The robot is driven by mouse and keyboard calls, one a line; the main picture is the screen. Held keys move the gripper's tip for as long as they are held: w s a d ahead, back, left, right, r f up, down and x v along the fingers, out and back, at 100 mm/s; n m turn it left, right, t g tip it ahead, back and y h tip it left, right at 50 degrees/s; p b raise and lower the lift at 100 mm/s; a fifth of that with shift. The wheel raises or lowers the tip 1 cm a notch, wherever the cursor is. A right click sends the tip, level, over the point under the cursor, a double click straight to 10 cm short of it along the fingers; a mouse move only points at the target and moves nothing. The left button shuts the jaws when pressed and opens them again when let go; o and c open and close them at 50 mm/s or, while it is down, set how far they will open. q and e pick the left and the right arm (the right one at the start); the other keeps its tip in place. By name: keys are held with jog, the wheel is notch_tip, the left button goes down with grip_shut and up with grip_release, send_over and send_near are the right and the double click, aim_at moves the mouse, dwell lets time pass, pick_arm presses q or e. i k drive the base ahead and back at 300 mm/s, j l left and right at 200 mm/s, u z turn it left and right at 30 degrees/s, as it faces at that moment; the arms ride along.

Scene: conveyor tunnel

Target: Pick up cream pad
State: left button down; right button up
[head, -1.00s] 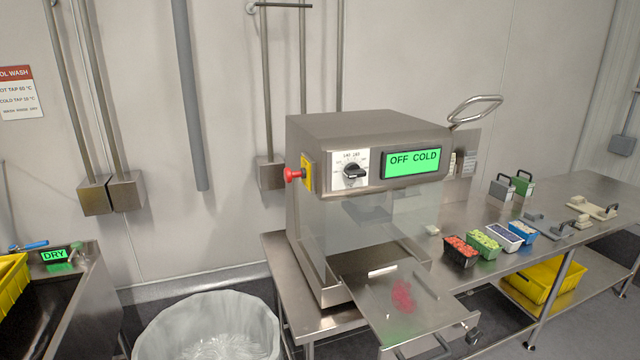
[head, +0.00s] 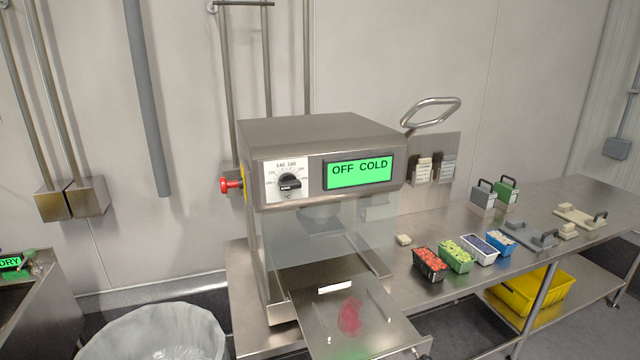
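A small cream block (head: 403,240) lies on the steel table beside the machine, left of the punnets. Cream and grey pads (head: 423,169) hang on a steel panel behind the machine; they are small in view. Another small cream piece (head: 568,231) sits farther right on the table near a cream plate with a dark handle (head: 580,216). I cannot tell for certain which of these is the cream pad. Neither of my grippers is in view.
The steel machine (head: 320,135) reads OFF COLD; its tray (head: 355,315) with a red smear juts forward. Several filled punnets (head: 455,256) stand on the table (head: 400,210). A lined bin (head: 150,335) is at lower left. A yellow crate (head: 540,295) sits on the lower shelf.

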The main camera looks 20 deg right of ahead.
aim_at(567, 231)
jog(key=i+l, duration=0.1)
jog(key=l, duration=1.6)
jog(key=i+l, duration=0.15)
jog(key=l, duration=1.55)
jog(key=i+l, duration=0.15)
jog(key=l, duration=0.7)
